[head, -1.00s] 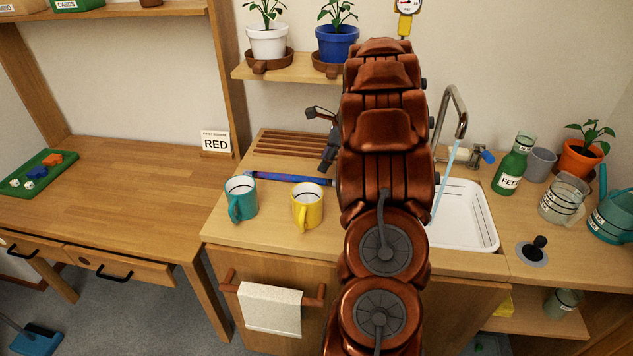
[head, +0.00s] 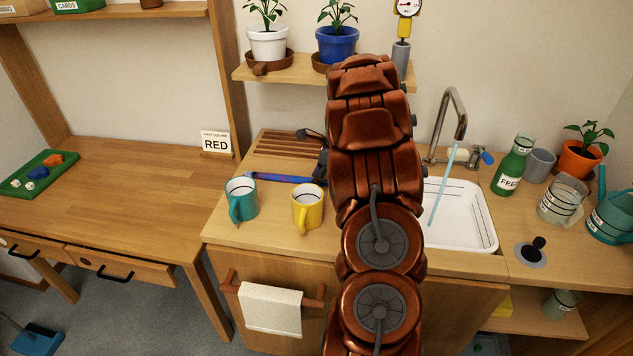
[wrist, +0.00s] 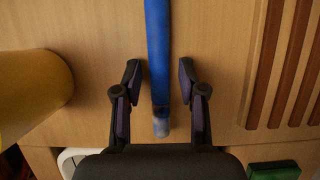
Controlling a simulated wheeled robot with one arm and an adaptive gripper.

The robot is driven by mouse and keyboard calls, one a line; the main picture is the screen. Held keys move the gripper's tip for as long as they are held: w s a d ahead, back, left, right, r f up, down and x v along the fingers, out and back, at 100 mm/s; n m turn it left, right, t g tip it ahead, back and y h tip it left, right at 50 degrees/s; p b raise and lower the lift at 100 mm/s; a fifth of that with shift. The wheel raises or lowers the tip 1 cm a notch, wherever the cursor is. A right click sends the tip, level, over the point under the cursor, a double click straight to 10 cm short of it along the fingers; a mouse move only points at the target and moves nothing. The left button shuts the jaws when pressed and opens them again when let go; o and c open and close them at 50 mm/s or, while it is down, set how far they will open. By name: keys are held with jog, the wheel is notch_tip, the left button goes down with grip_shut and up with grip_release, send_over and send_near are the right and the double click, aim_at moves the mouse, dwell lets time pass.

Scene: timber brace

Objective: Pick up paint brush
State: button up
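The paint brush is a long blue stick (head: 278,178) lying on the wooden counter behind the two mugs. Its right end is hidden by my arm in the head view. In the wrist view the blue stick (wrist: 157,45) runs down between my fingers and ends in a pale grey tip. My gripper (wrist: 160,75) is open, with one finger on each side of the stick and a gap on both sides. In the head view my gripper is mostly hidden behind my arm; only dark parts show.
A teal mug (head: 241,200) and a yellow mug (head: 307,207) stand in front of the brush. A slatted wooden rack (head: 285,146) lies behind it. The white sink (head: 460,215) and running tap (head: 452,110) are to the right.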

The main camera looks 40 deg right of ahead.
grip_shut()
